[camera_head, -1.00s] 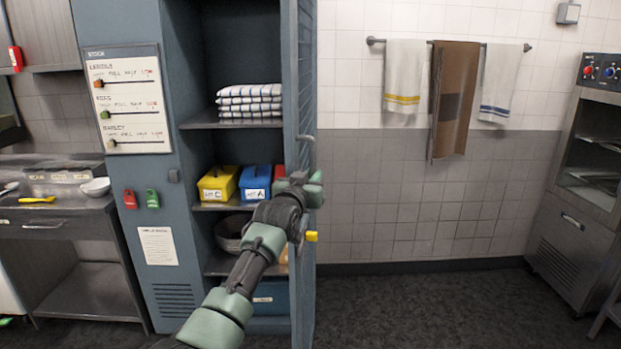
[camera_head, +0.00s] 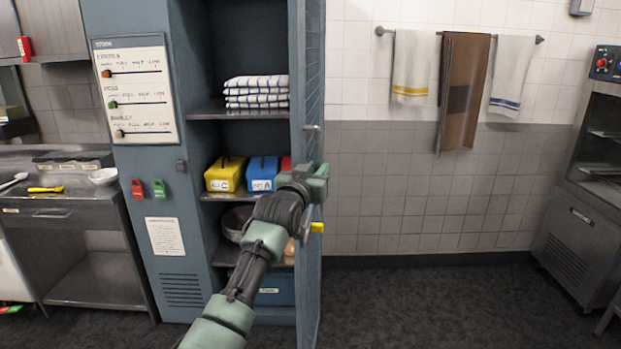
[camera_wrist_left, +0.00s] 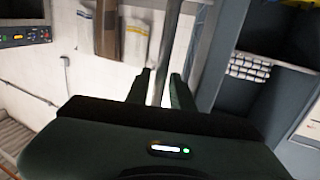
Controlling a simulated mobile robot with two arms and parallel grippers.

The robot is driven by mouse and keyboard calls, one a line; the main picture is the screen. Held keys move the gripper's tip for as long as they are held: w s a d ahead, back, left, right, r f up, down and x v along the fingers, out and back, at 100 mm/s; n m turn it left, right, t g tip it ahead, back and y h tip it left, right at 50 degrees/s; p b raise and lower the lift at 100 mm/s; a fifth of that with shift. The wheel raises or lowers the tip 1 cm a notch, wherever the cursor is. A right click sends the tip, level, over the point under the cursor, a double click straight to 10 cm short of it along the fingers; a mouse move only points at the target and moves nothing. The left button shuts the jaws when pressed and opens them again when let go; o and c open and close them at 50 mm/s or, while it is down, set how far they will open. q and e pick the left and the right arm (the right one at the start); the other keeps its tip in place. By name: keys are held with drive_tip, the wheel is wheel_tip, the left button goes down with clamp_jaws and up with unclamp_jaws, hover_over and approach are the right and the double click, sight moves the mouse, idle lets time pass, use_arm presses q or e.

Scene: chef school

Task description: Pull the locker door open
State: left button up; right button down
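The tall blue-grey locker (camera_head: 183,238) stands left of centre in the head view. Its door (camera_head: 309,285) stands wide open and shows almost edge-on. My left gripper (camera_head: 318,174) is at the handle. In the left wrist view the handle bar (camera_wrist_left: 168,45) runs between the two fingers of the left gripper (camera_wrist_left: 161,85), which sit close on either side of it. My right gripper is in neither view.
The locker shelves hold folded striped towels (camera_head: 256,93), a yellow box (camera_head: 224,175) and a blue box (camera_head: 262,174). A steel counter (camera_head: 60,218) is at left. Towels (camera_head: 462,90) hang on the wall. An oven (camera_head: 580,235) stands at right. The floor (camera_head: 430,305) between is clear.

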use_arm(q)
drive_tip(key=shift+b+v, duration=0.7)
drive_tip(key=shift+v, duration=2)
